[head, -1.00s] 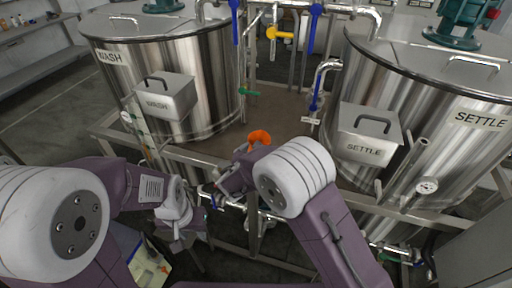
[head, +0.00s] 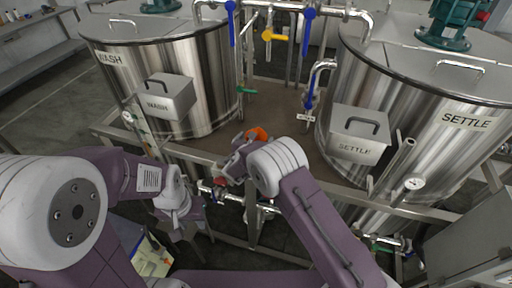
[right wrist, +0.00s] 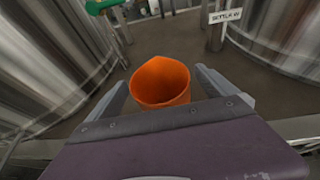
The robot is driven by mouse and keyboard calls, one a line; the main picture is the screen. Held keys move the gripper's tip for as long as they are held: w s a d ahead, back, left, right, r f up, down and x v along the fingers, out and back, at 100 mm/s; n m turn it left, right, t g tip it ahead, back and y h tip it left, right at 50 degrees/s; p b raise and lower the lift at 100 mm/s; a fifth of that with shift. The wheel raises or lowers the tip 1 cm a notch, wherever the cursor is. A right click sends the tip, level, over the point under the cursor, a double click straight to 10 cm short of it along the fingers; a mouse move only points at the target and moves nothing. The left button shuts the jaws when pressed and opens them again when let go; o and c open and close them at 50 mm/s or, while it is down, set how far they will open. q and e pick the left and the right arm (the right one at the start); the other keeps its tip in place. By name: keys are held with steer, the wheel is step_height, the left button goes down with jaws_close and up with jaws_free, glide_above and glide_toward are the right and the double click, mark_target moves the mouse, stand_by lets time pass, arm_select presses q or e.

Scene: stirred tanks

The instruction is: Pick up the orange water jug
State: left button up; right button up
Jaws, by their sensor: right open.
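The orange water jug (head: 260,132) stands on the brown platform between the two steel tanks, partly hidden behind my right arm in the head view. In the right wrist view the jug (right wrist: 160,84) shows its open top, with its lower part hidden behind the gripper body. My right gripper (right wrist: 163,76) is open, with one finger on each side of the jug; I cannot tell whether they touch it. In the head view the right gripper (head: 243,143) is beside the jug. My left gripper (head: 188,222) hangs low at the left, its jaws not clear.
The WASH tank (head: 205,75) stands left and the SETTLE tank (head: 415,90) right of the platform (head: 285,105). Pipes with blue-handled valves (head: 309,85) rise behind the jug. A metal rail (head: 325,178) runs along the platform's front.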

steer(key=shift+w+d+f, duration=0.15)
steer(key=shift+w+f, duration=0.05)
steer(key=shift+w, duration=0.2)
steer(key=shift+w+f, duration=0.15)
steer(key=c, duration=2)
steer(key=shift+r, duration=0.2)
